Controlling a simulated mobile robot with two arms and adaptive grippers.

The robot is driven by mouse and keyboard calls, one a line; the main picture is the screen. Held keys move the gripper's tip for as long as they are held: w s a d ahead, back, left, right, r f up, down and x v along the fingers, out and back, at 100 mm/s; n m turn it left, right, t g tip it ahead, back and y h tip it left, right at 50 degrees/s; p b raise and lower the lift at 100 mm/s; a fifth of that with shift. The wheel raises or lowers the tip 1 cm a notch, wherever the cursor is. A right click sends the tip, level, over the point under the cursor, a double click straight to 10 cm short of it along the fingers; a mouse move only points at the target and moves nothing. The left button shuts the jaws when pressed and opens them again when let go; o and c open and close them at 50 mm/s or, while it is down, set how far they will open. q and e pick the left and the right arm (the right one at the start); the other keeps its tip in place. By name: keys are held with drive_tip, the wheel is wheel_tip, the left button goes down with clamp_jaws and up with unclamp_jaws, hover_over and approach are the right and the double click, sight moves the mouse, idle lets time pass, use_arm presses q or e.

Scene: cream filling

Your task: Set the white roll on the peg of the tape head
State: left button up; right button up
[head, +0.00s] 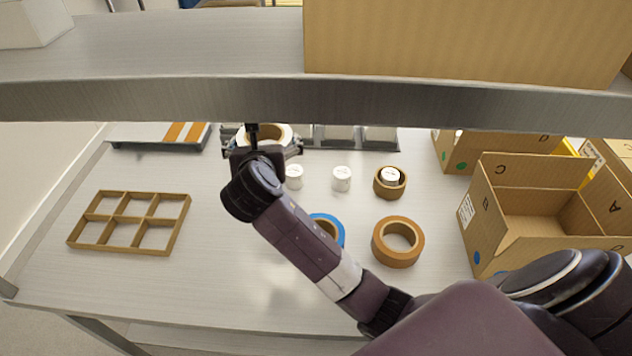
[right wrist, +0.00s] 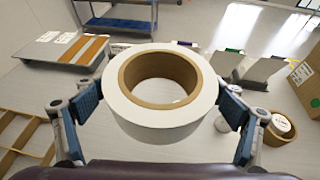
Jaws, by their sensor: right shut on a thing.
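The white roll (right wrist: 165,122) has a brown cardboard core and is held level. In the head view the white roll (head: 279,131) shows partly behind my right wrist. My right gripper (right wrist: 163,105) is shut on it, with a blue finger pad on each side. In the head view my right gripper (head: 265,150) is over the back of the table. I cannot make out the tape head or its peg; the roll and arm hide part of that area. My left gripper is not in view.
A brown roll (head: 376,247) and a partly covered blue roll (head: 340,229) lie in front. Small white jars (head: 341,180) stand behind them. A divided wooden frame (head: 182,216) lies left; an open carton (head: 486,240) stands right. A shelf edge (head: 180,101) crosses above the table.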

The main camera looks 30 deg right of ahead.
wheel_tip(320, 180, down, 14)
drive_tip(key=shift+s+a+f+b, duration=0.1)
drive_tip(key=shift+a+b, duration=0.05)
drive_tip(key=shift+b, duration=0.55)
drive_tip(key=shift+f, duration=0.75)
wheel_tip(320, 180, down, 4)
drive_tip(key=shift+r+b, duration=0.15)
drive_tip(key=shift+b, duration=0.3)
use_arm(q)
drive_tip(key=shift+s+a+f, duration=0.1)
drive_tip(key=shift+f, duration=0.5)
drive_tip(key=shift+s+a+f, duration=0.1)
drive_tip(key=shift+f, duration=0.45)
use_arm(e)
drive_tip(key=o, duration=1.1)
drive_tip(key=shift+c, duration=0.2)
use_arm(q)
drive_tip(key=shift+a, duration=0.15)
use_arm(e)
drive_tip(key=shift+o, duration=1)
